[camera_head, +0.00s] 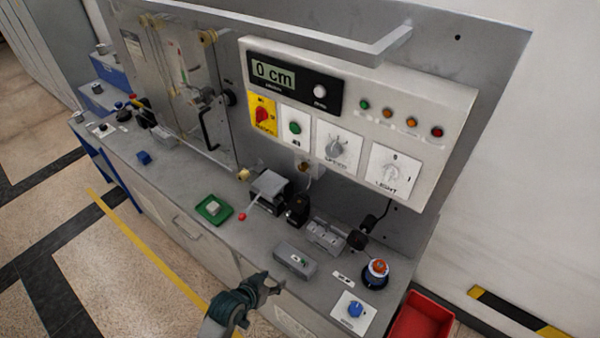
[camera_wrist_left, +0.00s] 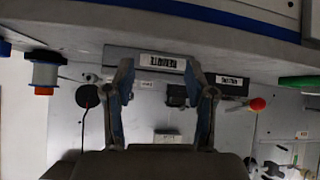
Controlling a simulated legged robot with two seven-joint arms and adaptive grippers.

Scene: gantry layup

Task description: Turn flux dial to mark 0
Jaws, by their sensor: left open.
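No dial reads clearly as "flux". A blue knob (camera_head: 355,308) on a small white plate sits at the bench's front right corner; its marks are too small to read. Two grey dials are on the upright panel, one labelled SPEED (camera_head: 337,147) and one labelled LIGHT (camera_head: 391,174). My left gripper (camera_head: 272,286) is over the bench's front edge, left of the blue knob and apart from it. In the left wrist view its two fingers (camera_wrist_left: 165,95) are spread, with nothing held between them. My right gripper is not in view.
A grey box (camera_head: 295,262) lies on the bench just beyond my left gripper. A red-ball lever (camera_head: 243,217) and a green tray (camera_head: 214,208) are further left. A red bin (camera_head: 424,316) is beside the bench.

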